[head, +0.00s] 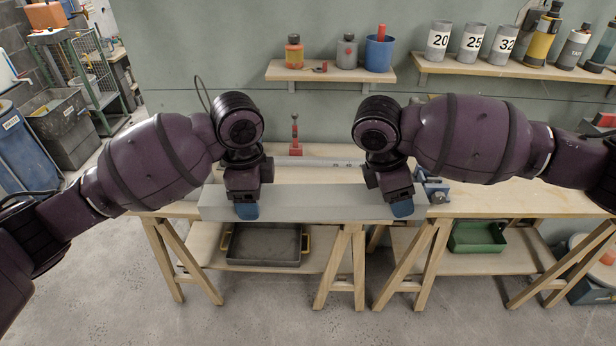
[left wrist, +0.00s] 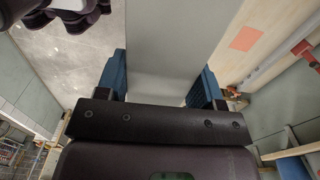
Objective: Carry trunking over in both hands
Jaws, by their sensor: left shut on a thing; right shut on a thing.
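The trunking (head: 310,204) is a long grey box-shaped length lying left to right at the front of the wooden workbench. My left gripper (head: 246,210) is shut on it near its left end, and my right gripper (head: 402,207) is shut on it near its right end. In the left wrist view the trunking (left wrist: 180,45) runs between the two blue fingers of my left gripper (left wrist: 163,88). I cannot tell whether the trunking touches the bench top or is just above it.
The workbench (head: 500,200) extends to the right. A red upright tool (head: 295,140) stands behind the trunking, and a blue vise-like tool (head: 433,187) is by its right end. A grey tray (head: 265,246) and a green bin (head: 477,237) are on the lower shelves. Wall shelves hold cans.

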